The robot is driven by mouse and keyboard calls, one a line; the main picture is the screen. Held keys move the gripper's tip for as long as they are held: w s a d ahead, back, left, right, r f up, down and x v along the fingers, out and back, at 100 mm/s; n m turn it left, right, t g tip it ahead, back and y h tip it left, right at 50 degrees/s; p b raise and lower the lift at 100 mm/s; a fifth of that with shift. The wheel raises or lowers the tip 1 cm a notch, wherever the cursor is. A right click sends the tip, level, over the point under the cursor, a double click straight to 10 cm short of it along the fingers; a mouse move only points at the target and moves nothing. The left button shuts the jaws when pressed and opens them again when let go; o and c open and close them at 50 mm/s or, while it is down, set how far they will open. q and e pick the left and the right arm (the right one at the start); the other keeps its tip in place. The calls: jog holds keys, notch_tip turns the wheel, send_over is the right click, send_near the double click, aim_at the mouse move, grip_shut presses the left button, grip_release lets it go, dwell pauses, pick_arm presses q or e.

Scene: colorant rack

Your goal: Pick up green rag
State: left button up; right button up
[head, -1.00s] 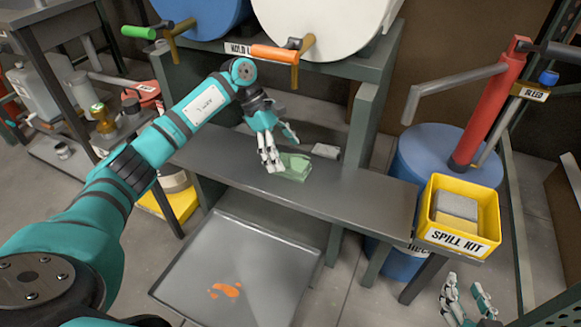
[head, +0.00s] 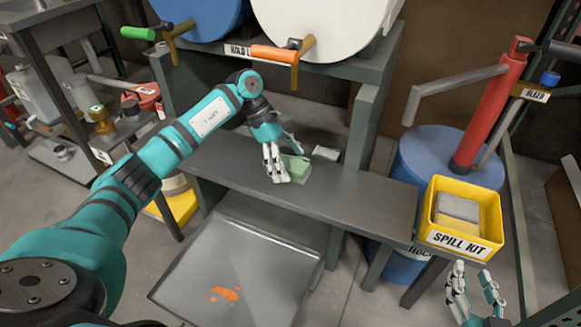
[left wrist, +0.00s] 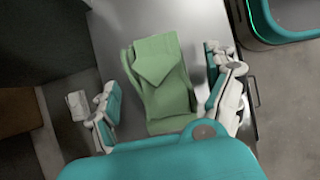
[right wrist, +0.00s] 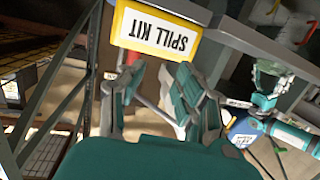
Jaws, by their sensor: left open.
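The green rag (head: 299,170) lies folded on the grey shelf below the drums. It also shows in the left wrist view (left wrist: 165,75). My left gripper (head: 288,166) is open, low over the rag. In the left wrist view its fingers (left wrist: 164,98) stand on either side of the rag, with a gap to the cloth. The near finger hides part of the rag in the head view. My right gripper (head: 474,281) is open and empty at the lower right, below the spill kit bin.
A small whitish object (head: 325,153) lies behind the rag on the shelf (head: 360,193). A grey tray (head: 190,270) with orange spills sits below. The yellow spill kit bin (head: 461,240) stands right, near a blue drum with a red pump (head: 485,110).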

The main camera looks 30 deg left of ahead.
pick_arm(q)
jog(key=shift+f, duration=0.2)
pick_arm(e)
jog(key=shift+w+a+r+t, duration=0.1)
jog(key=shift+r+t, duration=0.2)
jog(key=shift+r, duration=0.15)
jog(key=shift+w+a+r+t, duration=0.1)
jog(key=shift+r+t, duration=0.2)
jog(key=shift+r, duration=0.1)
pick_arm(q)
jog(key=c, duration=0.9)
jog(key=shift+c, duration=1.3)
pick_arm(e)
jog(key=shift+s+f, duration=0.1)
jog(key=shift+f, duration=0.15)
